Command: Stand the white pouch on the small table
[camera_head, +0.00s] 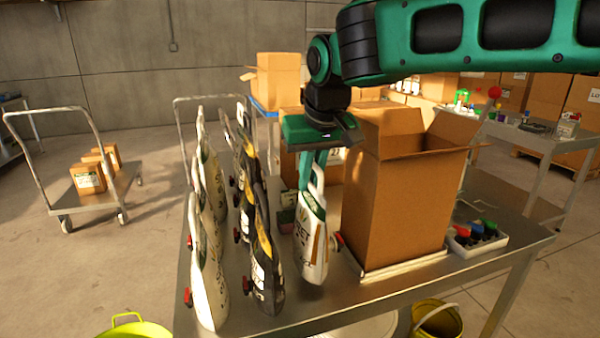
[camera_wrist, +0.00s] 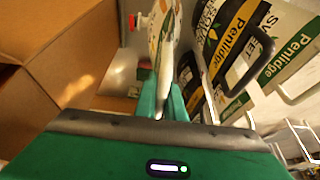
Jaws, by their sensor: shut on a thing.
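A white pouch (camera_head: 311,240) with green and gold print and a red cap hangs upright from my gripper (camera_head: 312,182). My green gripper is shut on the pouch's top. In the wrist view the white pouch (camera_wrist: 166,45) runs down between the fingers of my gripper (camera_wrist: 160,100), with its red cap to the left. The pouch is beside the open cardboard box, over the metal table (camera_head: 400,290); I cannot tell whether its bottom touches the top. Which table the task calls small is unclear.
Rows of white pouches (camera_head: 207,270) and black pouches (camera_head: 266,265) stand left of the held one. The open cardboard box (camera_head: 400,200) stands close on its right. A white tray of caps (camera_head: 480,238) sits further right. Another table (camera_head: 550,140) is at the back right.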

